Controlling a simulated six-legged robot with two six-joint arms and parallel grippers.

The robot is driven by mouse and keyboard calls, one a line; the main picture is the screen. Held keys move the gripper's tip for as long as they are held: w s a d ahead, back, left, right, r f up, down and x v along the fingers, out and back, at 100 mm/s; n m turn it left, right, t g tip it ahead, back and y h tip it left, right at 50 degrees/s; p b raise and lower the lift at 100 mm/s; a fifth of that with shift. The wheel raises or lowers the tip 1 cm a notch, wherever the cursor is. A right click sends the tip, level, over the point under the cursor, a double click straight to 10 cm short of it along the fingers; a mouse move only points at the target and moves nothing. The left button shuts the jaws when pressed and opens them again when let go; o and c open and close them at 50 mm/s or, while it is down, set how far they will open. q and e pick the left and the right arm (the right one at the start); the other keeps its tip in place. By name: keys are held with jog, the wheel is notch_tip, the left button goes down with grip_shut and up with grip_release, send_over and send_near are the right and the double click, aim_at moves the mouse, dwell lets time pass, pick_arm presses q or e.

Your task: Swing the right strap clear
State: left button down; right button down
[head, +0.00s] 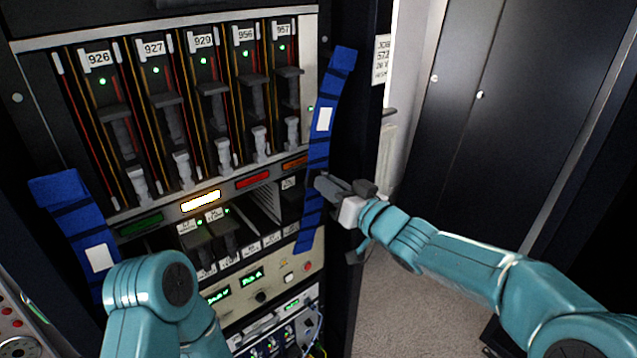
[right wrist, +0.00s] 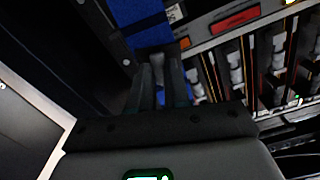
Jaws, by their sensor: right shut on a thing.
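The right strap (head: 318,150) is a blue band with dark stripes and a white label. It runs down the right edge of the rack front, slanting, with its lower end over the lower panels. My right gripper (head: 324,186) is shut on the right strap below its label. In the right wrist view, the strap (right wrist: 138,14) passes beyond the fingertips (right wrist: 160,62), which partly hide it. The left strap (head: 82,225), also blue with a white label, hangs at the rack's left side. My left arm shows at the bottom of the head view, but its gripper does not.
The rack (head: 160,212) holds several numbered modules with green lights, and switches and displays below. A lit white label (head: 201,201) and a red label (head: 252,180) sit mid-rack. Dark cabinets (head: 500,100) stand at the right, with open carpet (head: 405,300) before them.

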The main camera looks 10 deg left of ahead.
aim_at(361, 176)
jog(key=w+d+n+p, duration=0.1)
jog(key=w, duration=0.1)
jog(key=w+d+n+p, duration=0.1)
jog(key=w+d, duration=0.1)
jog(key=w+d+n+p, duration=0.1)
jog(key=w, duration=0.1)
jog(key=shift+d+f+n, duration=0.2)
jog(key=shift+d+n, duration=0.1)
jog(key=shift+d, duration=0.05)
jog(key=shift+w+d+f, duration=0.15)
jog(key=shift+w+d, duration=0.05)
jog(key=shift+w, duration=0.05)
jog(key=c, duration=1.1)
grip_release()
jog(key=shift+s, duration=0.15)
